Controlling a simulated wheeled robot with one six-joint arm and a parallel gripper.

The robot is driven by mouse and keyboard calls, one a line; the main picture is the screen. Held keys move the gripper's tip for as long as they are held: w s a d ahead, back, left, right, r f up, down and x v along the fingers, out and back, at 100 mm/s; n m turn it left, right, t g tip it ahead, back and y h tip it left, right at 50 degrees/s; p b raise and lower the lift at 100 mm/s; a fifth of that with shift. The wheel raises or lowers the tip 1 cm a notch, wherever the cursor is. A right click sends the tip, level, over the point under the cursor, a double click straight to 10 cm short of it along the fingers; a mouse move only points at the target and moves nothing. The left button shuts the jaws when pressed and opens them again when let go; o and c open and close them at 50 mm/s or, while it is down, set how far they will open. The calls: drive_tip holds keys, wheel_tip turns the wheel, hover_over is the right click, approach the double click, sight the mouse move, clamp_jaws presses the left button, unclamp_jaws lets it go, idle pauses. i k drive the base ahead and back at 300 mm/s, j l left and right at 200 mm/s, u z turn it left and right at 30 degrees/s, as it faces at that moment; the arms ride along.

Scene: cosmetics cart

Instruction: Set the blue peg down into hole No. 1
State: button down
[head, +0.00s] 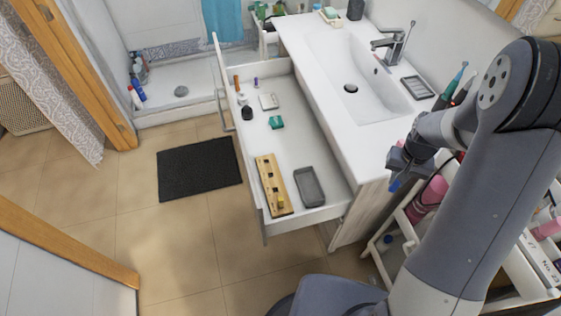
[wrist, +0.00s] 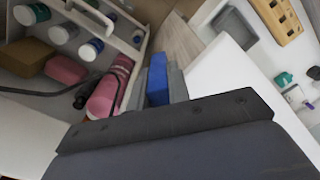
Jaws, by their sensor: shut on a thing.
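My gripper (head: 399,167) is shut on the blue peg (head: 394,186), which sticks out below the fingers in the head view. In the wrist view the peg (wrist: 157,78) sits between the two grey fingertips (wrist: 158,92). A wooden block with a row of holes (head: 268,180) lies in the open drawer, well to the left of my gripper and apart from the peg. The block also shows at the top right of the wrist view (wrist: 284,27). A small yellowish piece (head: 280,203) is at its near end. The hole numbers are too small to read.
The open white drawer (head: 300,160) also holds a grey tray (head: 310,187), a green item (head: 276,122) and small things. A washbasin counter (head: 330,80) stands behind it. A cart (head: 403,222) with pink bottles (head: 428,198) is close below my gripper.

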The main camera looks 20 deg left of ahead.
sight(273, 185)
drive_tip(key=j, duration=0.95)
drive_tip(key=i+j, duration=0.1)
drive_tip(key=j, duration=0.25)
drive_tip(key=i+j, duration=0.15)
drive_tip(key=j, duration=0.2)
drive_tip(key=i+j, duration=0.1)
drive_tip(key=j, duration=0.3)
drive_tip(key=i+j, duration=0.1)
drive_tip(key=j, duration=0.25)
drive_tip(key=i+j, duration=0.1)
drive_tip(key=j, duration=0.25)
drive_tip(key=i+j, duration=0.25)
drive_tip(key=z, duration=0.05)
